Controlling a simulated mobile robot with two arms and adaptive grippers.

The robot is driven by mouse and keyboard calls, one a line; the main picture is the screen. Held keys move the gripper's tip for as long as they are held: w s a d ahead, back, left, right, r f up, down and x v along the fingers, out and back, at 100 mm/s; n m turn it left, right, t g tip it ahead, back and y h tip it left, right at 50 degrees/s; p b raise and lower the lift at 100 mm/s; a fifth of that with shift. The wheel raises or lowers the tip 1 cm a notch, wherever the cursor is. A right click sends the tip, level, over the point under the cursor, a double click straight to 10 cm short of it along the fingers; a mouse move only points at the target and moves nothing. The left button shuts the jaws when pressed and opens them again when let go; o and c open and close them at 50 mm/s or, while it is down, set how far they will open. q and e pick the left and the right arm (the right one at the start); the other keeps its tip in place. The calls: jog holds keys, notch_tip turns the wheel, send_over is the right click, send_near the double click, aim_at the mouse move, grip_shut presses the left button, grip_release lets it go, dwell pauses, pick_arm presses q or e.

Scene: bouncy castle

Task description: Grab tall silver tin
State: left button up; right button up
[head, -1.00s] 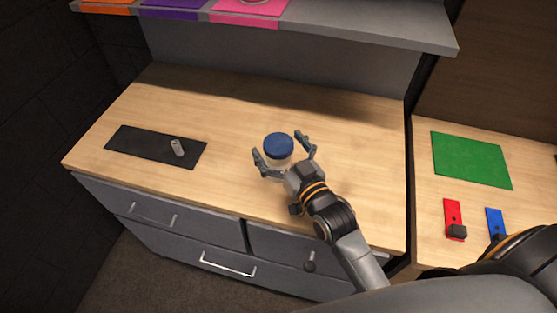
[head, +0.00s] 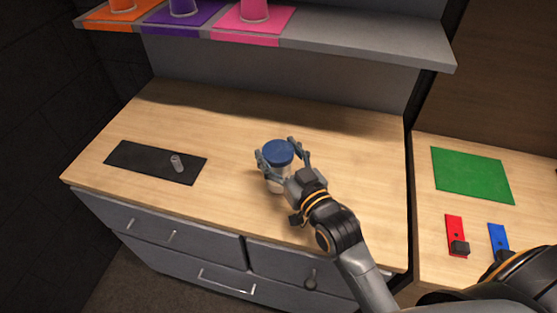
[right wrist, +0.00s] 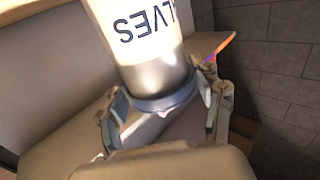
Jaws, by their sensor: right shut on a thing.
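The tin (head: 278,154) stands on the wooden counter, with a blue lid and a pale body mostly hidden below it. In the right wrist view the tin (right wrist: 152,72) has a silver band beside the blue lid and a white label whose partly visible letters include "LVES". My right gripper (head: 277,149) is shut on the tin near its lid, one finger on each side. Its fingers also flank the tin in the right wrist view (right wrist: 165,108). My left gripper is not in view.
A black mat (head: 135,161) with a small grey cylinder (head: 177,163) lies at the counter's left. A shelf (head: 370,42) with colored mats and cups hangs behind. On the right surface are a green mat (head: 472,174), a red piece (head: 454,228) and a blue piece (head: 497,236).

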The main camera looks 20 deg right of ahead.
jog(key=s+a+r+p, duration=0.1)
jog(key=s+r+p, duration=0.7)
jog(key=s, duration=0.6)
notch_tip(320, 180, up, 2)
jog(key=shift+r, duration=0.15)
